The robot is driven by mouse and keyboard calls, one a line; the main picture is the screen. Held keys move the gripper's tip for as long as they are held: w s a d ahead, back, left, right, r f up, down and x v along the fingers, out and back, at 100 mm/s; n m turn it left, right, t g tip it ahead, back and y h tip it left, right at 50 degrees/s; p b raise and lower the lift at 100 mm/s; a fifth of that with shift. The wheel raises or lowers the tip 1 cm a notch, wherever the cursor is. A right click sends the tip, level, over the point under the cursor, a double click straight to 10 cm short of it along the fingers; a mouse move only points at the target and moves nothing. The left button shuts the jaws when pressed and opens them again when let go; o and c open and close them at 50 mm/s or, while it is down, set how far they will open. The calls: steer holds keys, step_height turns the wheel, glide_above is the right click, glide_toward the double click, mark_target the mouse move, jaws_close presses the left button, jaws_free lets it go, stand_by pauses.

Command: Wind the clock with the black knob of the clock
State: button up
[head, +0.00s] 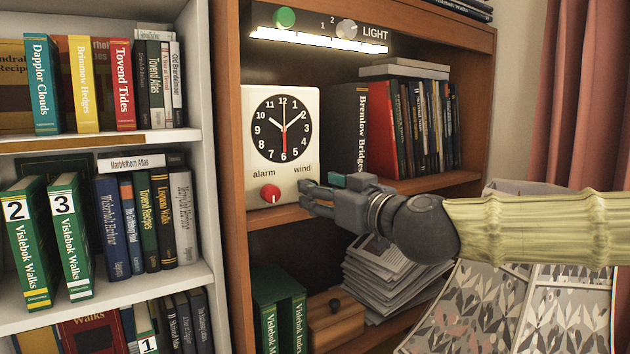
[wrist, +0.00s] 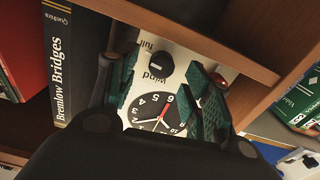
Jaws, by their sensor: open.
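The white clock (head: 307,100) stands upright on the wooden shelf, with a black dial (head: 282,128), a red alarm knob (head: 270,193) and a "wind" label. The wrist view shows the clock face rotated (wrist: 178,72), with the black knob (wrist: 155,43) by the "wind" and "full" labels. My gripper (head: 312,193) is in front of the clock's lower right, hiding the black knob in the head view. In the wrist view my gripper (wrist: 162,66) is open, its teal-padded fingers to either side of the knob's line and apart from it. The red knob (wrist: 218,80) lies beyond the right finger.
A dark book, Bremlow Bridges (head: 348,130), stands right beside the clock. The shelf board (head: 430,182) runs below it, and a lit lamp panel (head: 318,38) is above. Stacked papers (head: 385,282) and a small wooden box (head: 335,325) are below. A white bookcase (head: 212,150) stands left.

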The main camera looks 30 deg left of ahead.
steer(key=p+x, duration=0.1)
steer(key=x, duration=0.2)
steer(key=shift+a, duration=0.1)
steer(key=c, duration=1)
steer(key=shift+c, duration=0.2)
